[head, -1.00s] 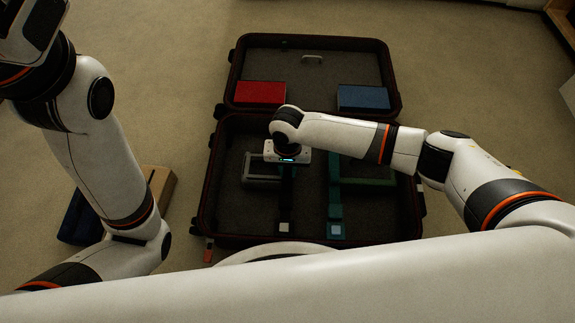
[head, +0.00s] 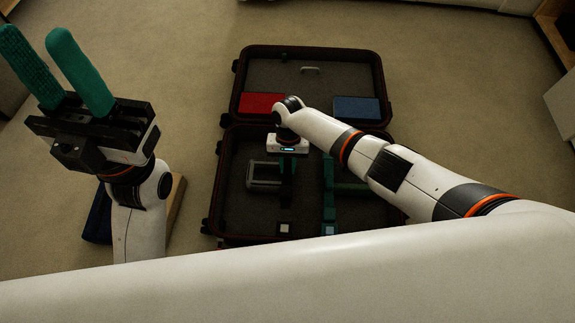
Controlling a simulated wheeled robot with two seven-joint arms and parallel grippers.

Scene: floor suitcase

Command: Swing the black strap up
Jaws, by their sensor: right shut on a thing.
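The black strap (head: 285,207) lies in the near half of the open suitcase (head: 213,200) and ends in a pale square tab (head: 284,228). My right gripper (head: 286,173) points down over the strap's far part and is shut on it. The wrist hides most of the grip, and I cannot see how far the strap is lifted. A teal strap (head: 328,205) with a light blue tab lies to the right, apart from it. My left gripper (head: 35,35) is raised at the far left, open and empty, its two green fingers spread and pointing up.
A grey frame-like item (head: 263,176) lies left of the black strap. A green item (head: 349,188) lies right. The lid holds a red box (head: 262,103) and a blue box (head: 357,108). A dark blue item (head: 97,222) and a tan box (head: 177,194) lie on the floor left.

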